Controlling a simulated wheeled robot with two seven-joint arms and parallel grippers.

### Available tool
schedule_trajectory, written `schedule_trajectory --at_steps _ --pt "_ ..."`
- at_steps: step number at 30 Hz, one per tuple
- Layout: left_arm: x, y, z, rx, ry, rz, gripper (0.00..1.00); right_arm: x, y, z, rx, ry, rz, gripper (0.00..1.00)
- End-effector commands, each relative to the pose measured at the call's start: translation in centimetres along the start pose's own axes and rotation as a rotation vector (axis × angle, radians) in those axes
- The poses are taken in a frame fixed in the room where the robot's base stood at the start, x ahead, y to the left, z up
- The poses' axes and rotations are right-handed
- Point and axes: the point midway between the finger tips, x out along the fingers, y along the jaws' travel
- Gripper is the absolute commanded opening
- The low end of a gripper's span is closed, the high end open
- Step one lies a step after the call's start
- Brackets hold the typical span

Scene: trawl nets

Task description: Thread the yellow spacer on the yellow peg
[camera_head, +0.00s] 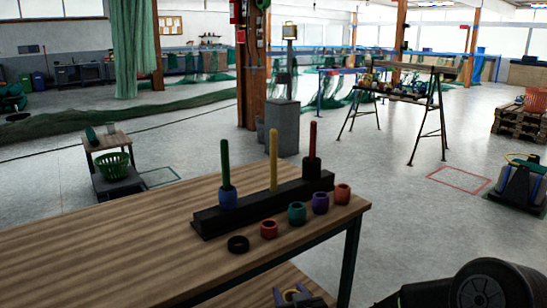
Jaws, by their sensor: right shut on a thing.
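The yellow peg (273,160) stands upright and bare in the middle of a black base (262,205) on the wooden table. The green peg (225,163) on its left has a blue spacer (228,199) around its foot. The red peg (312,139) on its right has a dark spacer (311,168) at its foot. My right gripper (294,294) is at the bottom edge, low in front of the table and away from the pegs. It is shut on a small yellow thing, seemingly the yellow spacer (291,297), mostly cut off by the frame. My left gripper is not in view.
A row of loose spacers lies in front of the base: black (238,244), red (269,229), teal (297,213), purple (320,203) and orange (342,194). The wooden table (130,250) is clear on its left. A lower shelf (247,290) shows beneath.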

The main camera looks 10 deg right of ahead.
Motion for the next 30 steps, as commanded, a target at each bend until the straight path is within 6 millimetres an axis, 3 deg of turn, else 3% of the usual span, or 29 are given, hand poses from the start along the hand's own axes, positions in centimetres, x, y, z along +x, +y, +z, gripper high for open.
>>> schedule_trajectory --at_steps 13,16,20,27,30 --pt "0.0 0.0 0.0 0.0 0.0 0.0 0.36 0.0 -0.1 -0.1 0.0 0.001 -0.002 0.08" --pt "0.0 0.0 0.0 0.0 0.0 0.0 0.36 -0.2 -1.0 -0.5 0.0 0.004 -0.005 0.08" --pt "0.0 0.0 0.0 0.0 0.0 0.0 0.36 -1.3 -4.0 -1.8 0.002 0.014 -0.012 0.08" --pt "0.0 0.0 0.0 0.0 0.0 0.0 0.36 -5.7 -11.1 -3.9 0.003 0.014 -0.012 0.08" --pt "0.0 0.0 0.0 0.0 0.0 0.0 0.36 -7.1 -12.6 -4.1 0.0 0.006 -0.008 0.08"
